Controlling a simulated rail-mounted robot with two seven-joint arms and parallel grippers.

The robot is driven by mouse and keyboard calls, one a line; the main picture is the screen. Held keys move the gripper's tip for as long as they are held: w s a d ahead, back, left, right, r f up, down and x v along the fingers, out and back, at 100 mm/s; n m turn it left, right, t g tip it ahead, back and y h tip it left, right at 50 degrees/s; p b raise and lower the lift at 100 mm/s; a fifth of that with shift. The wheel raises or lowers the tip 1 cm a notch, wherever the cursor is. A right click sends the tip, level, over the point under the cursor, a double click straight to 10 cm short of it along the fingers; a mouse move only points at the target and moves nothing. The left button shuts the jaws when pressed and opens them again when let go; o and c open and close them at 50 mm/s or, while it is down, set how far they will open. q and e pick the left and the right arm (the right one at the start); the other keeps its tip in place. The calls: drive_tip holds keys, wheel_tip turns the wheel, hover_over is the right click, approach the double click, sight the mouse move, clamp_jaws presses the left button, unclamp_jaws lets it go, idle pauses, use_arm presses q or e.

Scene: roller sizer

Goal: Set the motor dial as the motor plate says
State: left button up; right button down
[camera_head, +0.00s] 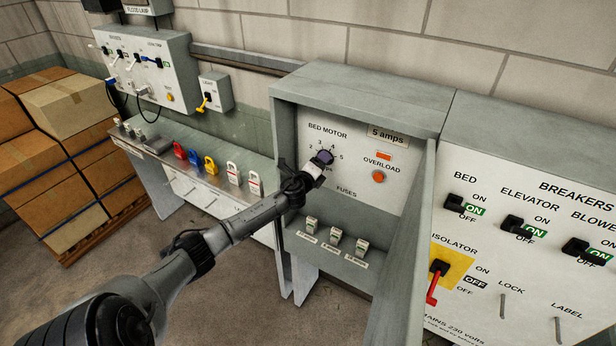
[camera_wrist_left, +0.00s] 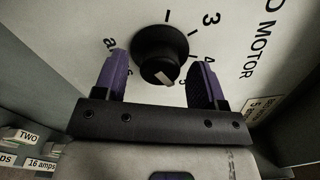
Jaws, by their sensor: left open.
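The motor dial (camera_wrist_left: 160,55) is a round black knob with a white mark on its rim, which faces low and slightly right in the left wrist view. Numbers ring it; a 3 and a 4 are readable there, and others are hidden behind a finger. The motor plate (camera_head: 388,136) reads "5 amps" above and right of the dial. My left gripper (camera_wrist_left: 158,82) is open, with its purple-padded fingers on either side of the knob and a gap visible. My right gripper is out of view.
The dial panel sits inside a grey cabinet (camera_head: 360,92) with its door (camera_head: 405,255) swung open at right. Several fuses (camera_head: 335,237) stand on the ledge below. A breaker panel (camera_head: 530,180) is right; a bench with coloured padlocks (camera_head: 195,160) is left.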

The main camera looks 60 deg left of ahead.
use_arm(q)
drive_tip(key=v, duration=1.3)
idle(0.4)
